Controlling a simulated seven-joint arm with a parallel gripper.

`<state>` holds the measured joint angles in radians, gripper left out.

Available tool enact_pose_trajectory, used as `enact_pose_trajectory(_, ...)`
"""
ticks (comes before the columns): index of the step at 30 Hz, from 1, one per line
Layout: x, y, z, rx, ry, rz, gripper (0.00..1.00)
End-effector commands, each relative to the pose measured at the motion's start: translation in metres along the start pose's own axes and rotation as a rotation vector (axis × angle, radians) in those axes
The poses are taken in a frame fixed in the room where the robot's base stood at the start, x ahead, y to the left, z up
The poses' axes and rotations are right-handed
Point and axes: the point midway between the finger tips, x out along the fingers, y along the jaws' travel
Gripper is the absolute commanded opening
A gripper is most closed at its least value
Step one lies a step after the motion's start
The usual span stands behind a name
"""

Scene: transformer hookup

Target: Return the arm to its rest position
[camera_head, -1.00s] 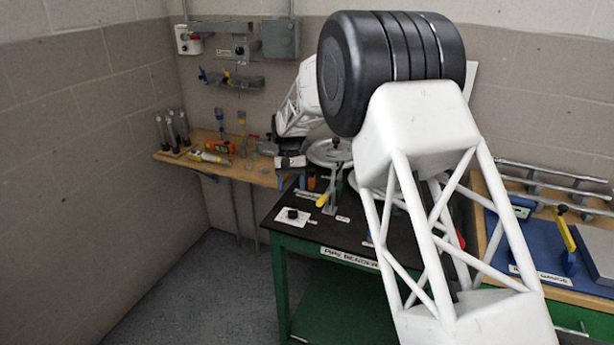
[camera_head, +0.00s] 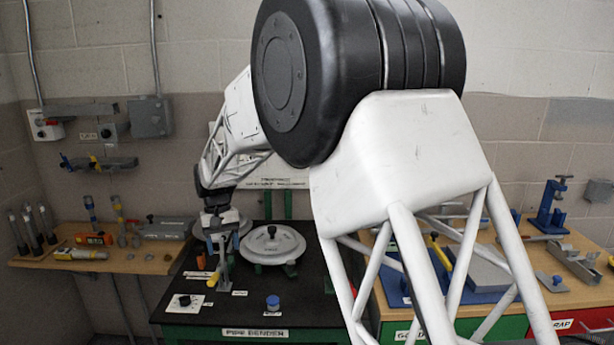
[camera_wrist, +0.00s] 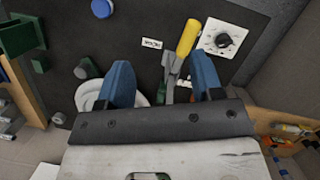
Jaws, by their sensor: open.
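My white arm with its black elbow joint fills the middle and right of the head view. Its far end reaches down over the black-topped bench (camera_head: 255,311). My gripper (camera_wrist: 163,72) has two blue fingers standing apart with a gap between them. In the wrist view a grey lever with a yellow handle (camera_wrist: 187,39) shows beyond the gap, with no finger clearly touching it.
A round white lid (camera_head: 272,243) sits to the right of my gripper. A dial plate (camera_head: 185,302) and a blue knob (camera_head: 273,302) are near the front. A wooden shelf (camera_head: 150,263) with tools is at left, and a workbench (camera_head: 590,300) with a blue vise (camera_head: 553,207) at right.

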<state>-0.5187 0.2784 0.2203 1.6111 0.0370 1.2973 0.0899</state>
Motion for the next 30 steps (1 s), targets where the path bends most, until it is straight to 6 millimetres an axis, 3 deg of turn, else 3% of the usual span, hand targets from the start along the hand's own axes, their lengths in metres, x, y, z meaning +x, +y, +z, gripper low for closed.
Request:
enact_pose_trajectory(13, -0.035, 0.085, 0.104, 0.083, 0.099, -0.022, 0.6)
enact_pose_trajectory(30, -0.042, 0.162, 0.244, 0.189, 0.221, -0.034, 0.6)
